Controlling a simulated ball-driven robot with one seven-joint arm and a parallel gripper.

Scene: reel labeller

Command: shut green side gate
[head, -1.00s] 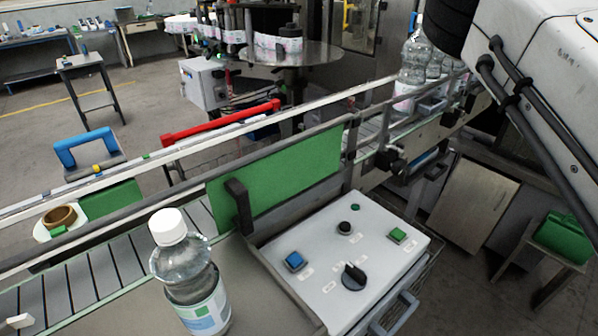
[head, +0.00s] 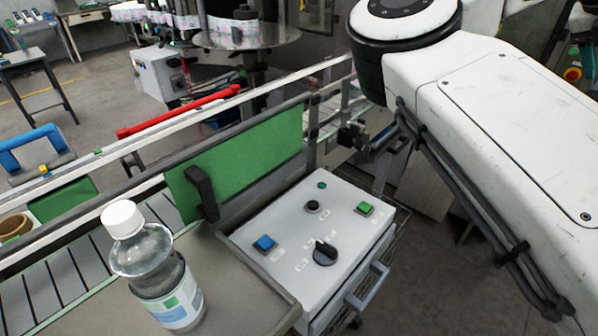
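The green side gate (head: 252,150) is a flat green panel standing along the near side of the conveyor in the head view. A black handle (head: 202,192) is fixed at its left end. From this view I cannot tell whether the gate is latched or slightly ajar. My arm fills the right side of the picture. My gripper is outside the picture, so its state is not shown.
A grey control box (head: 312,241) with buttons and a black knob stands right in front of the gate. A clear bottle with a white cap (head: 157,268) stands on the near plate. A red bar (head: 178,111) lies beyond the conveyor rail.

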